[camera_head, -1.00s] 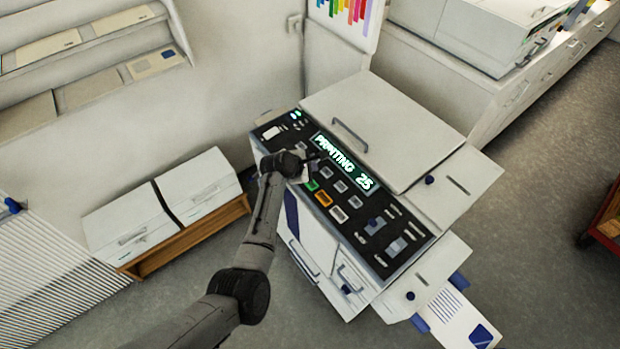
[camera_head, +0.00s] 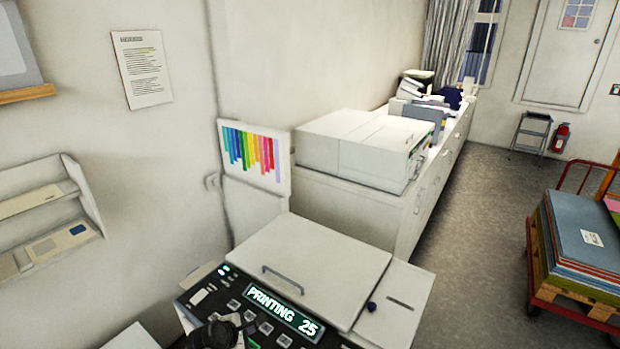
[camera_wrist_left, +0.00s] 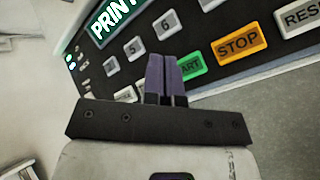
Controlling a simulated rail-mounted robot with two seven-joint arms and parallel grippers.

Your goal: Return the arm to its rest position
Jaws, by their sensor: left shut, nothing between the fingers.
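My left gripper (camera_wrist_left: 167,75) is shut and empty in the left wrist view, its two dark purple fingers side by side. It is in front of the printer's black control panel (camera_wrist_left: 220,78), and its fingers partly cover the green start button (camera_wrist_left: 192,67). I cannot tell whether the tips touch the panel. The orange stop button (camera_wrist_left: 238,45) is to the right of the fingers. In the head view the left wrist (camera_head: 218,335) shows at the bottom edge, over the panel. The display (camera_head: 285,311) reads "PRINTING 25". My right gripper is not in view.
A red cart (camera_head: 570,302) with stacked boards is at right. The grey floor (camera_head: 490,210) between is clear.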

